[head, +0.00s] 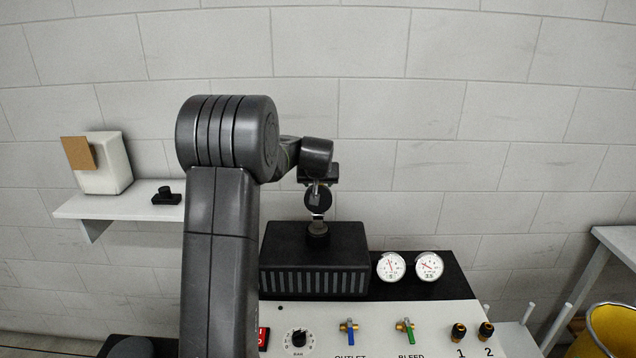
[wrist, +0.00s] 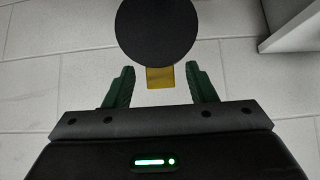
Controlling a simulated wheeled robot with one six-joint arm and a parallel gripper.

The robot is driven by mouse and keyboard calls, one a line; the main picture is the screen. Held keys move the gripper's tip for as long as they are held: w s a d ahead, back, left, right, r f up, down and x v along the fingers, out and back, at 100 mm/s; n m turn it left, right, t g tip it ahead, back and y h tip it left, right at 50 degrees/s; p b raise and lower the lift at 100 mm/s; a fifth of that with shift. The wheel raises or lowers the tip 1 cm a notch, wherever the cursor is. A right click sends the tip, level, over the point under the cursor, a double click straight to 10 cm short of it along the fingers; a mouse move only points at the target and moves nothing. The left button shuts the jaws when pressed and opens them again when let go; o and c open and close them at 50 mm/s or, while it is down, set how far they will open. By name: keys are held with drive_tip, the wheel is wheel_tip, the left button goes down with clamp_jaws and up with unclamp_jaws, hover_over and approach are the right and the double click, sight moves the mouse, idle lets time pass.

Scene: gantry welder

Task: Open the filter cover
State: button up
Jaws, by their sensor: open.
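A round black disc (head: 318,201), which looks like the filter cover, shows face-on just below my gripper (head: 317,186) in the head view. The fingers are spread apart and appear to hold nothing. I cannot tell whether the disc touches the neck or a finger.
Two round gauges (head: 409,267) sit right of the box. The white panel (head: 380,318) carries a dial, a blue valve and a green valve. A wall shelf (head: 120,206) is at left. A yellow bucket (head: 612,330) is at lower right. The wall above is bare.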

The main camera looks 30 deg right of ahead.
drive_tip(key=b+v, duration=0.3)
drive_tip(key=v, duration=1)
drive_tip(key=shift+s+r, duration=0.2)
drive_tip(key=shift+s, duration=0.05)
drive_tip(key=shift+a, duration=0.1)
